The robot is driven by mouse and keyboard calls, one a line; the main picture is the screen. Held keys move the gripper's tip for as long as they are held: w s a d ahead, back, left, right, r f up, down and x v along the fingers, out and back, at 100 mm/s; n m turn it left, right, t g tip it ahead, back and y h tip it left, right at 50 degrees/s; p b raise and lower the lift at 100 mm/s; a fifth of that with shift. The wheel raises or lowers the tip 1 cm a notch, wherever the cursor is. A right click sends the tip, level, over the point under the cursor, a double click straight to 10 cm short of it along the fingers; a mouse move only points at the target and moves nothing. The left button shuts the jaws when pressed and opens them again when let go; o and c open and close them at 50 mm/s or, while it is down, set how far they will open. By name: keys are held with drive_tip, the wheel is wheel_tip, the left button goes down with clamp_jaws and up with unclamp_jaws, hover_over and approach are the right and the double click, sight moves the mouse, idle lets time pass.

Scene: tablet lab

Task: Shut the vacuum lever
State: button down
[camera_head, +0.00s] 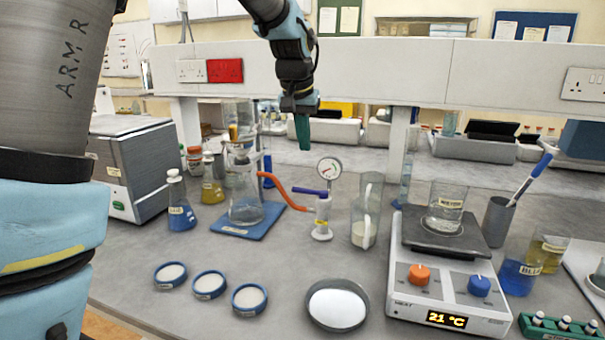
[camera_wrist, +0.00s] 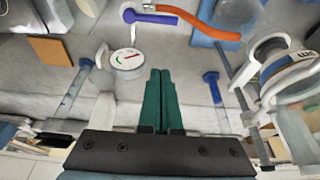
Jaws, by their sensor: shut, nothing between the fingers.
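The vacuum lever (camera_head: 309,192) is a purple-blue bar on top of a white valve body (camera_head: 322,217). It points left from the valve, roughly in line with the orange hose (camera_head: 287,188). A round pressure gauge (camera_head: 329,168) stands above the valve. In the wrist view the lever (camera_wrist: 155,18) is at the top, beside the hose (camera_wrist: 203,27), with the gauge (camera_wrist: 127,59) below it. My gripper (camera_head: 303,146) has green fingers pressed together, empty, pointing down above and behind the lever without touching it. Its fingertips (camera_wrist: 160,72) also show in the wrist view.
The hose leads to a flask (camera_head: 246,207) on a blue mat (camera_head: 275,216), left of the valve. A glass cylinder with white powder (camera_head: 364,232) stands close on the right, then a hotplate (camera_head: 446,290) with a beaker. Petri dishes and a powder dish lie in front.

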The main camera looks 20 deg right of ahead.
sight(309, 192)
wheel_tip(309, 192, down, 9)
drive_tip(key=p, duration=0.3)
drive_tip(key=shift+s+a+r, duration=0.15)
drive_tip(key=shift+s+a, duration=0.2)
drive_tip(key=shift+s, duration=0.05)
drive_tip(key=shift+s, duration=0.15)
